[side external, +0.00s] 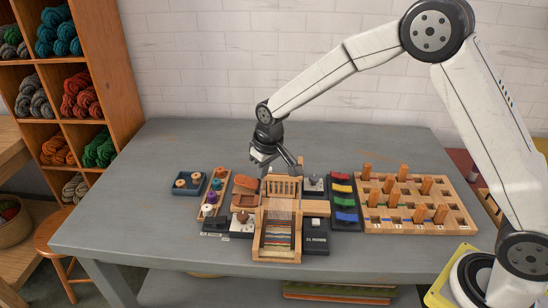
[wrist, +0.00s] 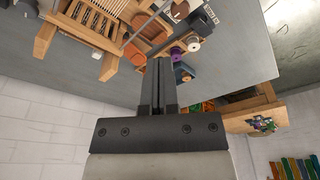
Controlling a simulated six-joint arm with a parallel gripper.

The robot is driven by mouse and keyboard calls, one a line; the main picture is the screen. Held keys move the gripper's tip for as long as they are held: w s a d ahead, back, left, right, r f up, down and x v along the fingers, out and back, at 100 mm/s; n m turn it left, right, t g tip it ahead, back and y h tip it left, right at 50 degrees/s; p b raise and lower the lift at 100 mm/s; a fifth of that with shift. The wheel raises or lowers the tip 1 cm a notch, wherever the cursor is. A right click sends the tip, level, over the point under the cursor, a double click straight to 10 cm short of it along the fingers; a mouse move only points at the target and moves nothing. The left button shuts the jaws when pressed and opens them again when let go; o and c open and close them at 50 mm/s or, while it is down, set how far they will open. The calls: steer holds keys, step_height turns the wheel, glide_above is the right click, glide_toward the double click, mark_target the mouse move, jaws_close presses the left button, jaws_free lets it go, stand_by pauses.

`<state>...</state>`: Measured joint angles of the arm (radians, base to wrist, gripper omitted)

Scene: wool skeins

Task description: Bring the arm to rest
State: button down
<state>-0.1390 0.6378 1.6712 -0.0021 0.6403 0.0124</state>
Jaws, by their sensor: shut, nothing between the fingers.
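My gripper (side external: 276,161) is at the end of my arm, which reaches in from the right and hangs above the back of the small wooden loom (side external: 277,243). The fingers are together and nothing shows between them. In the wrist view my gripper (wrist: 158,65) points up the picture, with its fingers closed side by side. The loom (wrist: 88,25) shows there at the upper left. Whether the fingertips touch the loom's back frame cannot be told from the side view.
A grey table (side external: 115,215) carries a spool rack (side external: 211,192), a blue tray (side external: 187,182), coloured strips (side external: 343,200) and a wooden peg board (side external: 421,203). A wool shelf (side external: 98,60) stands at the left. The table's back and left are clear.

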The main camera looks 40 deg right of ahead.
steer(key=s+d+r, duration=0.1)
steer(key=s+d, duration=0.2)
steer(key=s, duration=0.8)
steer(key=s+d+r+m, duration=0.1)
steer(key=s+d, duration=0.3)
steer(key=s, duration=0.8)
steer(key=shift+s, duration=0.15)
steer(key=shift+d, duration=0.1)
